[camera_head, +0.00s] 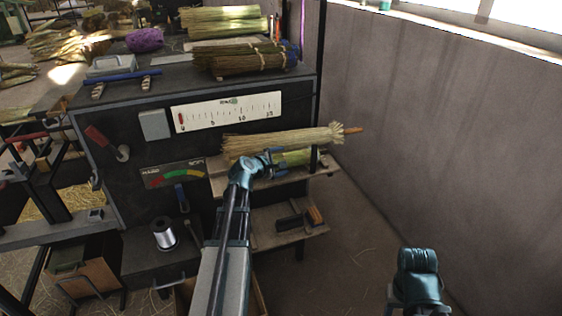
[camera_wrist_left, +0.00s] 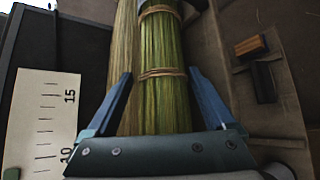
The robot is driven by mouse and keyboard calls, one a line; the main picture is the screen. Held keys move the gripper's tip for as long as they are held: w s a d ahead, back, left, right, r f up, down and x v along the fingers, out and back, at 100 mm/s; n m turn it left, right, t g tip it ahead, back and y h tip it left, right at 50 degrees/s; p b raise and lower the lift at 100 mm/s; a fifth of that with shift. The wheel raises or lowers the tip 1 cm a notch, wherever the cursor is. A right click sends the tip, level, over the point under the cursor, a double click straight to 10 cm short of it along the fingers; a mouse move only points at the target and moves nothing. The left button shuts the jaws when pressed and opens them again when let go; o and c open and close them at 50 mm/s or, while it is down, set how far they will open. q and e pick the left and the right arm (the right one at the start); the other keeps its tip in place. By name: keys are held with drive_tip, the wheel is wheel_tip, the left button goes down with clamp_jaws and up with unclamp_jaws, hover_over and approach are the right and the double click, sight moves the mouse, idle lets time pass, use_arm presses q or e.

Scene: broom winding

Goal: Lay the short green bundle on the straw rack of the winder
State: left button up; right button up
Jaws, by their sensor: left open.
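The short green bundle (camera_head: 297,157) lies along the straw rack (camera_head: 322,171) on the winder's front, just below and beside a pale straw bundle (camera_head: 320,136). My left gripper (camera_head: 278,161) is at its near end. In the left wrist view, the green bundle (camera_wrist_left: 165,85), tied with bands, runs between the open fingers, and the pale bundle (camera_wrist_left: 123,50) lies close along its left side. The left finger is near the pale bundle; the right finger stands apart from the green one. Its underside is hidden, so contact with the rack cannot be told. My right gripper's fingers do not show.
The winder's dark front (camera_head: 140,150) carries a white scale (camera_head: 228,111) and a coloured gauge (camera_head: 172,174). More bundles lie on its top (camera_head: 240,60). A lower shelf (camera_head: 285,237) holds small blocks. A wall (camera_head: 440,120) closes the right side; the floor before it is open.

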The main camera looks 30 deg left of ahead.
use_arm(q)
drive_tip(key=p+v, duration=0.5)
drive_tip(key=v, duration=0.9)
drive_tip(key=shift+w+f, duration=0.1)
drive_tip(key=d+f+m+g+h, duration=0.1)
drive_tip(key=d+f+m+g, duration=0.2)
drive_tip(key=d, duration=0.5)
drive_tip(key=s+d+f+m+g+h, duration=0.1)
drive_tip(key=d+f+m+g+h, duration=0.1)
drive_tip(key=d+m, duration=0.45)
drive_tip(key=d+f+m+g+h, duration=0.1)
drive_tip(key=d+f+m+g, duration=0.15)
drive_tip(key=d, duration=0.65)
drive_tip(key=s+d+f+m+g+y, duration=0.2)
drive_tip(key=s+d+m+g+y, duration=0.1)
drive_tip(key=s+d+m, duration=0.4)
drive_tip(key=s+d+f+m+g+y, duration=0.2)
drive_tip(key=s+d+f+m+g, duration=0.1)
drive_tip(key=s+d+m, duration=0.3)
drive_tip(key=shift+s+d+m+y+p, duration=0.4)
drive_tip(key=shift+d+m, duration=0.1)
drive_tip(key=shift+m, duration=0.4)
drive_tip(key=shift+a+f, duration=0.1)
drive_tip(key=shift+a, duration=0.05)
